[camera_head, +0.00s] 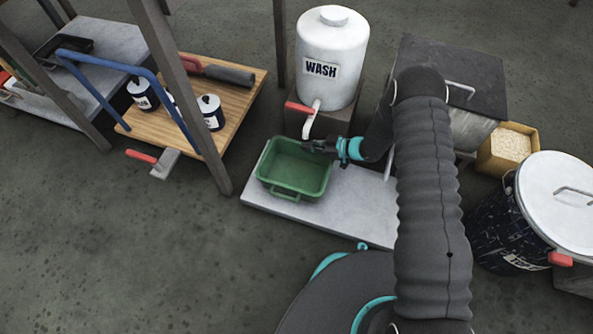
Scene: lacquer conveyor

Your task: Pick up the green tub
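The green tub (293,170) is upright and looks empty, on the left part of a pale grey slab (345,210). It has a handle on its near side. My gripper (314,146) reaches in from the right, its dark fingers at the tub's far right rim. I cannot tell from this view whether the fingers touch or straddle the rim, or whether they are open or shut.
A white WASH tank (332,60) stands just behind the tub, its spout (309,122) close to my gripper. A wooden shelf (160,125) with tins and a metal post (185,100) are on the left. A lidded bucket (510,230) stands right.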

